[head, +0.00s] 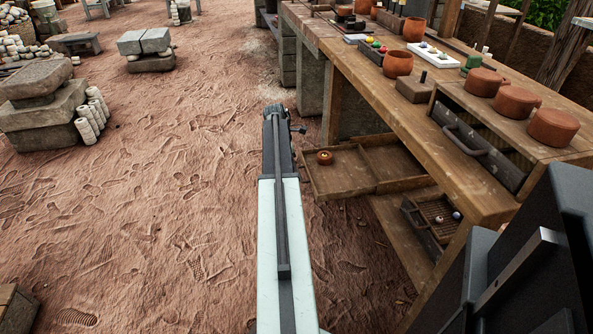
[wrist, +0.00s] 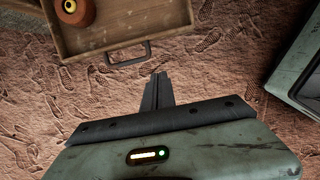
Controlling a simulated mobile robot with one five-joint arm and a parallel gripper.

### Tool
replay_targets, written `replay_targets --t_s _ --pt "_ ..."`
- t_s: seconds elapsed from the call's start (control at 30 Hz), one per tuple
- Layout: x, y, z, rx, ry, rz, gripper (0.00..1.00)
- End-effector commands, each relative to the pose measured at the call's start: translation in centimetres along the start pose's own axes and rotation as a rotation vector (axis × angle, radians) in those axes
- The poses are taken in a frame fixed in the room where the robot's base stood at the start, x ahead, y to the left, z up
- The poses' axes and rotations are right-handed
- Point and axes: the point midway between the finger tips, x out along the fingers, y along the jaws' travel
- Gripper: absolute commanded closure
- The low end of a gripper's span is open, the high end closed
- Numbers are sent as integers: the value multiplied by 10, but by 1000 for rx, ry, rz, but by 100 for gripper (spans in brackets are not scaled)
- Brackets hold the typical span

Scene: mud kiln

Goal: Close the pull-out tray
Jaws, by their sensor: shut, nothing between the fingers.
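The pull-out tray (head: 345,182) is a shallow wooden tray with a divider, standing out to the left from under the workbench. A round reddish-brown piece (head: 324,157) sits in it and shows at the top left of the wrist view (wrist: 75,12). In the wrist view the tray's front board (wrist: 100,48) carries a dark metal handle (wrist: 127,56). My gripper (wrist: 158,77) is shut and empty, just in front of the board and a little right of the handle, apparently apart from both. In the head view my gripper (head: 275,110) is left of the tray; its fingertips are unclear.
A lower shelf holds a dark tray (head: 435,215). Stone blocks (head: 45,105) stand at the left. The dirt floor between is clear.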

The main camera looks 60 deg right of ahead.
Motion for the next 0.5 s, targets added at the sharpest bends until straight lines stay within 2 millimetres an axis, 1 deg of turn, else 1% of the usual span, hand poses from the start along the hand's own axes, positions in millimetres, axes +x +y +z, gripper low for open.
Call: replay_targets --t_s 0.03,0.37,0.43,0.5 --pt "18 0 -2 0 0 0 100" --pt "91 0 -3 3 0 0 100" --pt "85 1 13 4 0 0 100" --pt "86 0 26 5 0 0 100"
